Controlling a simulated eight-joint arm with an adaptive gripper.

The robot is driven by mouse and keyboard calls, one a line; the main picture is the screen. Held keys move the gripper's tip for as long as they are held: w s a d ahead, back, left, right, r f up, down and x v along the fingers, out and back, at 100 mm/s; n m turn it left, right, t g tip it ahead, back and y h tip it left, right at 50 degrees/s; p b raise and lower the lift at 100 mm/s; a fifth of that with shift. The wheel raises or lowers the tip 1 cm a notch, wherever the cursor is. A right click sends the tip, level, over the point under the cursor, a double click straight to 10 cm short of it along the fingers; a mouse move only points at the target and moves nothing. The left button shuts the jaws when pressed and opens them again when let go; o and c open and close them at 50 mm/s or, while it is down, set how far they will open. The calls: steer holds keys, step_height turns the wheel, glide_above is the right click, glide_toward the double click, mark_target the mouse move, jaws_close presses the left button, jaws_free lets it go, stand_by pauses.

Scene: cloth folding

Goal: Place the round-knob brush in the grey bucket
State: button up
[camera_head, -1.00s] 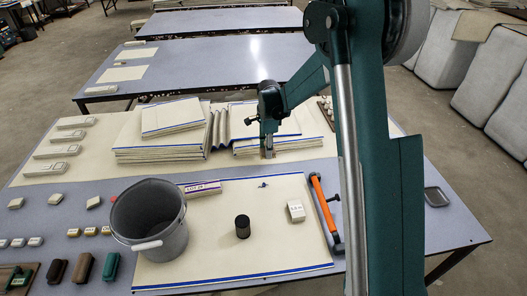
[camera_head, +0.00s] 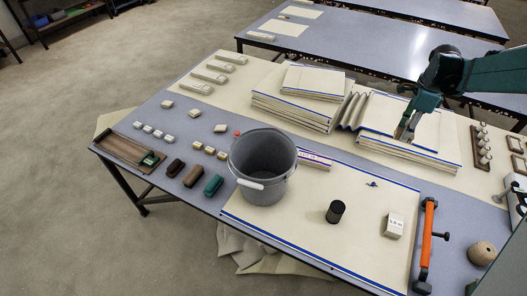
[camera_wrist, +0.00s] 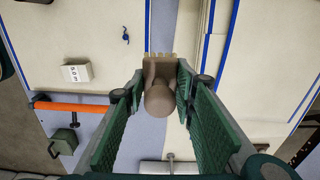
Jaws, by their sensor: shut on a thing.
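My gripper (camera_wrist: 158,110) is shut on the round-knob brush (camera_wrist: 160,98) in the wrist view. The brush is tan, with its round knob towards the camera and its pale, wide end (camera_wrist: 158,65) beyond the fingertips. In the head view, my gripper (camera_head: 405,132) is over the right-hand folded cloth pile, at the right; the brush is too small to make out there. The grey bucket (camera_head: 268,187) stands upright on the table, left of my gripper and nearer the camera. It has a white handle grip at its front, and its visible inside looks empty.
Dark brushes (camera_head: 195,175) lie left of the bucket.

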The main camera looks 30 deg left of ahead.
mark_target(409, 121)
steer(key=r, duration=0.5)
steer(key=a+r, duration=0.1)
steer(key=r, duration=0.1)
steer(key=shift+s+r, duration=0.1)
steer(key=shift+r, duration=0.05)
steer(key=s+a+n, duration=0.6)
steer(key=s+a, duration=0.4)
steer(key=a, duration=0.4)
steer(key=s+a+n, duration=0.6)
steer(key=s+a, duration=0.3)
steer(key=a, duration=0.6)
steer(key=s+a+n, duration=0.6)
steer(key=s+a, duration=0.4)
steer(key=a, duration=0.4)
step_height(409, 121, down, 18)
steer(key=shift+b, duration=0.3)
steer(key=shift+w+f, duration=0.1)
steer(key=shift+f, duration=0.1)
steer(key=shift+f+b, duration=0.7)
steer(key=shift+f, duration=2.35)
